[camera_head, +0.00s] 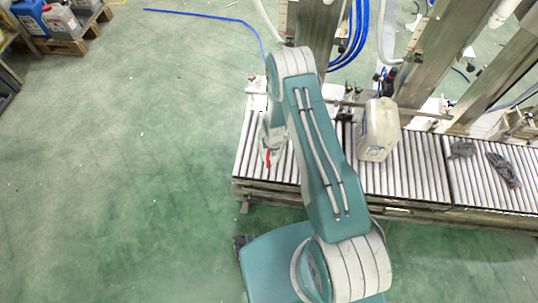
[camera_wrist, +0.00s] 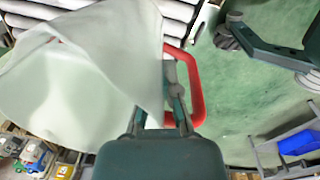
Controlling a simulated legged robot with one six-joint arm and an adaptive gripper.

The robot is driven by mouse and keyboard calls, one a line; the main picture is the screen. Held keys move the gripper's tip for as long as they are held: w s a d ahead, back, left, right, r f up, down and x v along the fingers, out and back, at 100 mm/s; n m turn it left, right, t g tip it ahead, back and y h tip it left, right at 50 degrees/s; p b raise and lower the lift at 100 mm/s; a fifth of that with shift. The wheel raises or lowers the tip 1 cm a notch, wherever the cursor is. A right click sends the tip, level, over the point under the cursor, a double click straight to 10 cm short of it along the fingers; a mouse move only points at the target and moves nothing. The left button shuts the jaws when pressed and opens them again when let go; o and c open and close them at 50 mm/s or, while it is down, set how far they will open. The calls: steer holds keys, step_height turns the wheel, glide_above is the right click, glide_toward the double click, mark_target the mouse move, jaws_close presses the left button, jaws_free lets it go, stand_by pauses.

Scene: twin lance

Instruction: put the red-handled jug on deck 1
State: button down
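The red-handled jug fills the upper left of the wrist view as a large pale, translucent body (camera_wrist: 75,75) with a red loop handle (camera_wrist: 197,90). My gripper (camera_wrist: 174,82) reaches to the handle, and its fingers overlap the opening of the loop. I cannot tell whether they are closed on the red bar. In the head view my gripper (camera_head: 270,140) is over the left end of the roller conveyor, and a bit of red handle (camera_head: 268,158) shows just below it. My arm hides part of this area. No label shows which surface is deck 1.
A cream jug (camera_head: 380,130) stands on the roller conveyor (camera_head: 415,172) right of my arm. Dark objects (camera_head: 503,170) lie on the rollers further right. Steel posts and blue hoses rise behind. A pallet with containers (camera_head: 70,38) is at the upper left; the green floor (camera_head: 130,160) is clear.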

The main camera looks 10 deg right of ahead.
steer(key=shift+w+a+f, duration=0.25)
steer(key=shift+w+f, duration=0.05)
steer(key=shift+f, duration=0.2)
steer(key=shift+w+a+f, duration=0.2)
steer(key=shift+w+f, duration=0.1)
steer(key=shift+f, duration=0.15)
steer(key=shift+w+a+f, duration=0.1)
steer(key=shift+w+f, duration=0.05)
steer(key=shift+f, duration=0.8)
steer(key=shift+w+a+f, duration=0.1)
steer(key=shift+f, duration=0.9)
steer(key=c, duration=0.8)
jaws_free()
